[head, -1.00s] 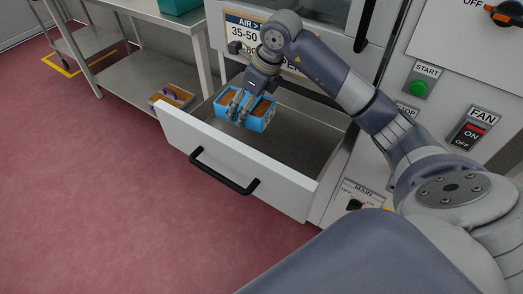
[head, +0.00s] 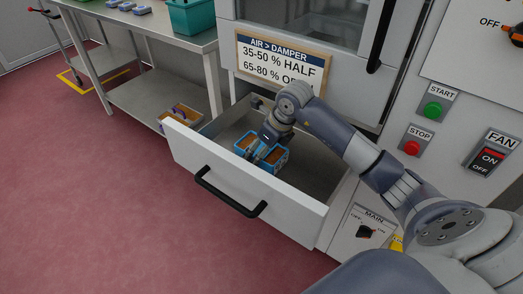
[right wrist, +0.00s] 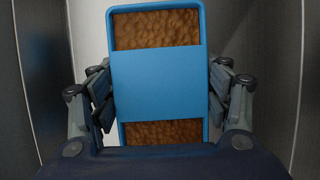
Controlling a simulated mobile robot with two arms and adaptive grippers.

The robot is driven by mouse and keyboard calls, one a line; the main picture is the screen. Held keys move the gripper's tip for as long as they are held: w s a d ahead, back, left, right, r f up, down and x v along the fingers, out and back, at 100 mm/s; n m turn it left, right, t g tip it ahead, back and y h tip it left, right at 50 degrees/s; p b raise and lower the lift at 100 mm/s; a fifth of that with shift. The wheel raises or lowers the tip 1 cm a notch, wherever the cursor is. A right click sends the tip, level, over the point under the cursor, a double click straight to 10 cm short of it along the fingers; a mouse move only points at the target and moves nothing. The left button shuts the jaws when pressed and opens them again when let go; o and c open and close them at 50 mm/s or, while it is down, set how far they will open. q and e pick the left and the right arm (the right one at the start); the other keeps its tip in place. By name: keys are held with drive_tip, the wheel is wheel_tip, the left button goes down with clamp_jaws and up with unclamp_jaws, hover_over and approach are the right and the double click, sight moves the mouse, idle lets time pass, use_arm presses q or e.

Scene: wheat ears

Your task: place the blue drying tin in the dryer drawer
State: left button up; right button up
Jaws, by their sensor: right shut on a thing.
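The blue drying tin (head: 282,160), with brown grain on both sides of a blue middle band, is inside the open dryer drawer (head: 290,213), towards its left part and below the rim. I cannot tell if it touches the drawer floor. My right gripper (head: 263,152) reaches down from above and is shut on the tin. In the right wrist view the tin (right wrist: 158,85) sits between the two fingers, with grey drawer walls to either side. My left gripper is not in view.
The drawer's right part is bare. A metal table (head: 165,42) with a teal bin (head: 192,15) stands at the left, with a small box (head: 178,116) on its lower shelf. The dryer panel with START button (head: 433,109) and FAN switch (head: 487,160) is at the right.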

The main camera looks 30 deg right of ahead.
sight(270, 152)
drive_tip(key=o, duration=1.4)
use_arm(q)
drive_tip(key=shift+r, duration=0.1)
use_arm(e)
drive_tip(key=shift+r, duration=0.15)
drive_tip(key=v, duration=0.6)
drive_tip(key=shift+s+r+p, duration=0.1)
drive_tip(key=shift+r+p, duration=0.2)
drive_tip(key=shift+s+d+r, duration=0.1)
drive_tip(key=shift+s+r, duration=0.1)
drive_tip(key=shift+r, duration=0.15)
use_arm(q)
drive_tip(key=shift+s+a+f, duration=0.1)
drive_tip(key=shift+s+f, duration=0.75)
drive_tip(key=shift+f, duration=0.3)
